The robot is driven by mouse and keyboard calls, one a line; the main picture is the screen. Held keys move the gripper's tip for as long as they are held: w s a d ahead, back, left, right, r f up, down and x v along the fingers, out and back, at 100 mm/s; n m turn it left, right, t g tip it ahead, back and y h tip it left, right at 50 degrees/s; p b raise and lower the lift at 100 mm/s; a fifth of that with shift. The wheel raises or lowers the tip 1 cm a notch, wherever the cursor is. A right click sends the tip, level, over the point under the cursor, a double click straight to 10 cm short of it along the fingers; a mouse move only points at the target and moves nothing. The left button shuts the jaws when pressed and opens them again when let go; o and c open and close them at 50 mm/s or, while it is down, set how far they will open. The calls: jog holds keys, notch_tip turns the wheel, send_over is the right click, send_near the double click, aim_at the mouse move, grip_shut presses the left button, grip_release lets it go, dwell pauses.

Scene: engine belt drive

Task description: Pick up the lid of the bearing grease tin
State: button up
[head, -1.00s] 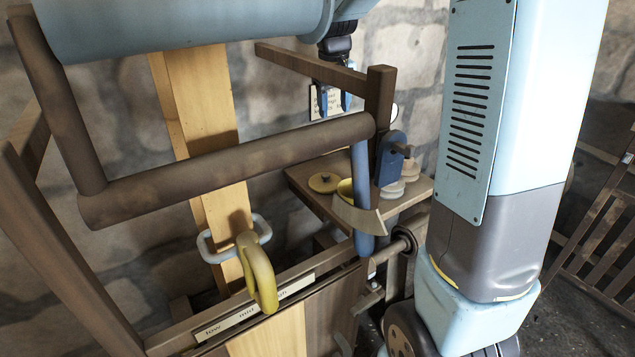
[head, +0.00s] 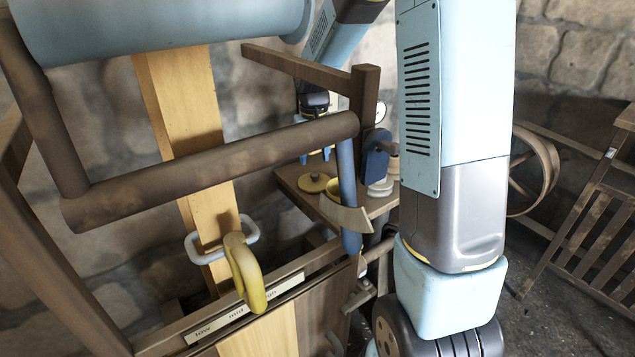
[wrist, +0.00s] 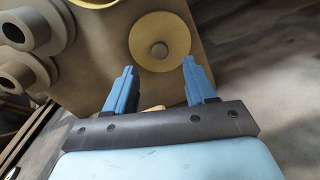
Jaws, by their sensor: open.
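The lid (head: 313,182) is a flat yellow disc with a small round knob, lying on a brown wooden shelf. In the wrist view the lid (wrist: 176,28) lies just beyond my fingertips, with its knob roughly centred between them. The yellow grease tin (head: 333,187) appears to stand right of the lid in the head view, partly hidden by a blue post. My gripper (head: 315,157) is open and empty, pointing down above the shelf near the lid. In the wrist view both blue fingers of my gripper (wrist: 159,68) are spread, apart from the lid.
The wooden shelf (head: 292,182) also bears pale round pieces (head: 380,187), seen as flanged cylinders (wrist: 30,25) in the wrist view. A thick brown bar (head: 215,160) and the blue post (head: 347,205) stand in front. A yellow curved handle (head: 245,272) is at lower left.

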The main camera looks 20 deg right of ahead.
aim_at(314, 174)
jog(key=shift+s+f, duration=0.1)
jog(key=shift+f, duration=2.5)
jog(key=shift+c, duration=0.3)
grip_shut()
